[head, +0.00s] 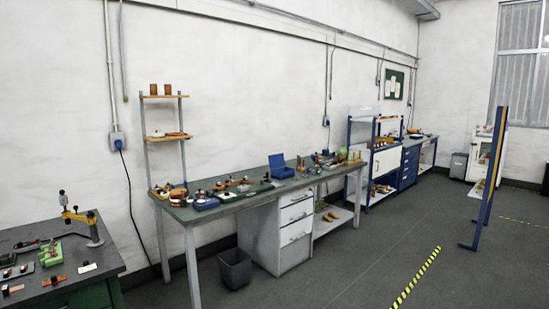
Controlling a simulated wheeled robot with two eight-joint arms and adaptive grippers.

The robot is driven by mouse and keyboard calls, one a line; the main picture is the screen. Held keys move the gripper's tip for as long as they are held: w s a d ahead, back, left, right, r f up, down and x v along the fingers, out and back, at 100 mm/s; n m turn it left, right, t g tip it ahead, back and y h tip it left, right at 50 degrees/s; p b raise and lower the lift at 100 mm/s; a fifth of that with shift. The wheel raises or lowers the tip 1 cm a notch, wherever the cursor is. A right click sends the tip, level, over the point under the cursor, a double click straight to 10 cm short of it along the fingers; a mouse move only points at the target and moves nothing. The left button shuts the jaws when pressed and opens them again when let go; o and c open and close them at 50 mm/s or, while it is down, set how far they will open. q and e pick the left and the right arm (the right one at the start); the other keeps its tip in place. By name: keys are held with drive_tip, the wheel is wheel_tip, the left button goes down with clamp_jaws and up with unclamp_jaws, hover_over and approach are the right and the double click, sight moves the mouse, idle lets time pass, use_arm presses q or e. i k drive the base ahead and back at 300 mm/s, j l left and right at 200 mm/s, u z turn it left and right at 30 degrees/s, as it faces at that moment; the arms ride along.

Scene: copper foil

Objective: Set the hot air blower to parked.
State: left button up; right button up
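I cannot single out a hot air blower for certain; the bench items are small at this distance. On the near left bench (106,264), a yellow-orange arm-like device (80,214) with a dark knob stands upright. A green block-like item (50,254) lies nearer on the same bench. The long workbench (232,201) carries a blue open case (280,167) and several small tools and copper-coloured parts. Neither of my grippers is in view.
A dark waste bin (235,270) stands by the white drawer unit (295,220) under the long bench. A blue upright frame (488,180) stands at the right. Yellow-black tape (416,277) marks the floor. Open grey floor (345,270) lies in front of the long bench.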

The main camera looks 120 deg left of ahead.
sight(314, 157)
drive_tip(key=u, duration=3.7)
drive_tip(key=i+z, duration=0.35)
drive_tip(key=i, duration=3)
drive_tip(key=i+u, duration=0.15)
drive_tip(key=i, duration=0.6)
drive_tip(key=i+l, duration=0.15)
drive_tip(key=i, duration=0.6)
drive_tip(key=u, duration=0.05)
